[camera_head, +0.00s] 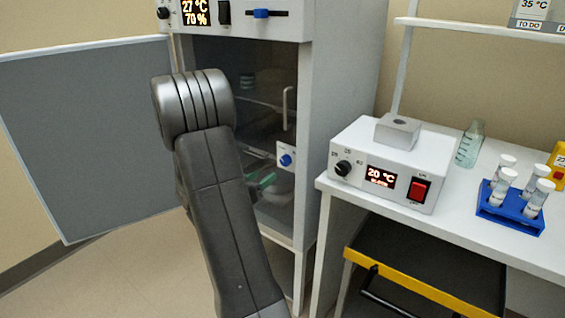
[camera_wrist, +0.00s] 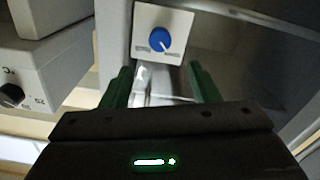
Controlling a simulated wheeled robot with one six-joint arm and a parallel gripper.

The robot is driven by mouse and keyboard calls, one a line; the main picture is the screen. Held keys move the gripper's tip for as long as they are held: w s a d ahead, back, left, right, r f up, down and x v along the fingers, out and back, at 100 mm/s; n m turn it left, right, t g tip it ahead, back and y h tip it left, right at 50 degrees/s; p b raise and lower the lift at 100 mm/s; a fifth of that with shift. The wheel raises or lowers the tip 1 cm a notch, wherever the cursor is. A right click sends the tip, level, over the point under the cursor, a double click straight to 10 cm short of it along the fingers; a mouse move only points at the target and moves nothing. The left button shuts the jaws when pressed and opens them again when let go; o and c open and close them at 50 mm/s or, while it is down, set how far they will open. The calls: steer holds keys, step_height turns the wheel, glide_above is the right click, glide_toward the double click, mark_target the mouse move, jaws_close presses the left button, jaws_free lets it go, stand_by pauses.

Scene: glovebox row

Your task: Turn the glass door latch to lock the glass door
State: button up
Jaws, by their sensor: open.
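The glass door (camera_head: 262,75) covers the front of the tall cabinet and looks closed. Its latch, a blue knob (camera_head: 286,160) on a white plate, sits near the right edge below a pale vertical handle (camera_head: 288,108). In the wrist view the latch knob (camera_wrist: 160,39) is just beyond my fingertips, with small labels too blurred to read. A white pointer on it slants to the lower right. My gripper (camera_wrist: 160,68) is open, its green fingers apart and not touching the knob. A pale bar, likely the handle (camera_wrist: 142,82), shows between them.
A grey panel (camera_head: 90,140) stands swung out at the left. The cabinet's control panel (camera_head: 235,14) is above the door. To the right, a bench holds a white heater box (camera_head: 390,165) and a blue tube rack (camera_head: 510,212). A yellow-edged cart (camera_head: 430,270) is below.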

mark_target(283, 162)
steer(key=x, duration=1.1)
steer(key=shift+w+d, duration=0.1)
steer(key=shift+w, duration=0.05)
steer(key=c, duration=1)
steer(key=shift+o, duration=0.2)
steer(key=shift+b, duration=0.3)
